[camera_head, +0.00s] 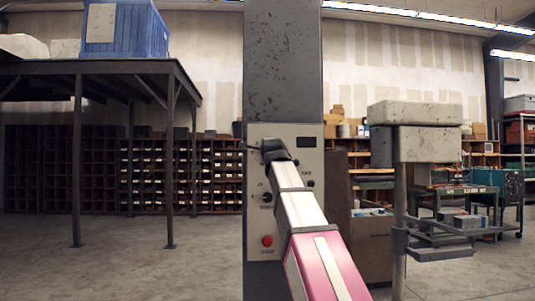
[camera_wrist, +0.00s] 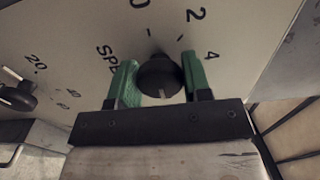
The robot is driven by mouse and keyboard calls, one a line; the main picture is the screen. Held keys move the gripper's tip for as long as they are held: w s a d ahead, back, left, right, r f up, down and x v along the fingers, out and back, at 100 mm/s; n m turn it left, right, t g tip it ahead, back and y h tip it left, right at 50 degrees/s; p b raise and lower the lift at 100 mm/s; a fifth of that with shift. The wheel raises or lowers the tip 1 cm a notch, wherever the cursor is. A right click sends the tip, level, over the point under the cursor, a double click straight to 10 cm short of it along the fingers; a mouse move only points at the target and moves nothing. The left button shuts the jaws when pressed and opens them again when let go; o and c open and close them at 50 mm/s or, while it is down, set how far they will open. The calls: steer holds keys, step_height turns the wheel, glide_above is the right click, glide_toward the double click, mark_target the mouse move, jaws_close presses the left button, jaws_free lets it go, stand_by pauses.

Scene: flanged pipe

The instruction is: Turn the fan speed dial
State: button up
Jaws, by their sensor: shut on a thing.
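The fan speed dial (camera_wrist: 160,76) is a round black knob with a pale pointer line, in the middle of the wrist view. Numbers 0, 2 and 4 and part of a word starting "SPE" are printed around it. My gripper (camera_wrist: 159,78) has its two green fingers on either side of the dial, shut on it. In the head view my gripper (camera_head: 274,148) is at the upper part of the pale control panel (camera_head: 262,222), and the arm hides much of the panel. The dial is hidden there.
The panel is fixed to a dark grey column (camera_head: 284,60). A second black knob (camera_wrist: 14,96) with marks 20, 40 and 60 is at the left in the wrist view. A red button (camera_head: 267,241) is low on the panel. A metal stand (camera_head: 400,190) stands at the right.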

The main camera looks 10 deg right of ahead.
steer(key=shift+f, duration=0.1)
steer(key=o, duration=0.9)
steer(key=shift+s, duration=0.1)
steer(key=s, duration=1)
steer(key=shift+s, duration=0.35)
